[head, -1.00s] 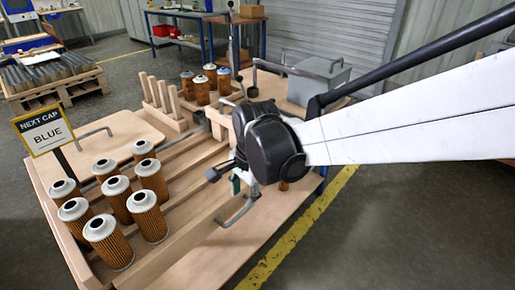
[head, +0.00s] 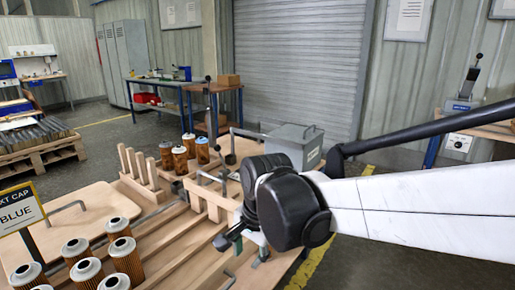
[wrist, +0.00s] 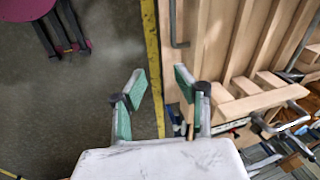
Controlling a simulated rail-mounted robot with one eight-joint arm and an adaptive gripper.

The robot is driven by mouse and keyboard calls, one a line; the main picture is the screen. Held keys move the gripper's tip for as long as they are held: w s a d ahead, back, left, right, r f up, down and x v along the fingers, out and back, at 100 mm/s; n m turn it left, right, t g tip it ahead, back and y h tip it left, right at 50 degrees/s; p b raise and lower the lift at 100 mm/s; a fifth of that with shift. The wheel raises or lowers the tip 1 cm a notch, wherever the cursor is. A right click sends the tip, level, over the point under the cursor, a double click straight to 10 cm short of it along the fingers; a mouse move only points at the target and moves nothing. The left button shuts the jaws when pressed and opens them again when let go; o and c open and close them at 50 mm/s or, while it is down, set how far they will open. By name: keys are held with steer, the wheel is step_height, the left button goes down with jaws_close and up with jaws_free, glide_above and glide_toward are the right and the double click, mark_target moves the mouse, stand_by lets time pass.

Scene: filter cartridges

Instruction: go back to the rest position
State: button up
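My gripper (head: 245,248) hangs over the right edge of the wooden bench in the head view, partly hidden by my own wrist. In the wrist view my gripper (wrist: 160,82) shows two green-padded fingers spread apart, with nothing between them. Below the gap lie the yellow floor line and the bench edge (wrist: 172,60). Several orange filter cartridges (head: 126,262) with pale caps stand at the lower left in the head view. Another group (head: 180,158) stands at the back of the bench, one with a blue top (head: 202,150).
A sign reading "BLUE" (head: 20,214) stands at the left. Wooden posts (head: 136,170) and a grey lidded box (head: 290,148) stand towards the back of the bench. A lever device (head: 464,92) is on a table at the right.

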steer(key=s+d+r+n+t+h+p, duration=0.1)
steer(key=s+d+r, duration=0.4)
steer(key=d, duration=0.6)
steer(key=s+d+r+n+t+p, duration=0.4)
steer(key=s+d+r+n+p, duration=0.1)
steer(key=d, duration=0.7)
steer(key=shift+s+r+h+p, duration=0.15)
steer(key=shift+s+h+p, duration=0.3)
steer(key=shift+s, duration=0.2)
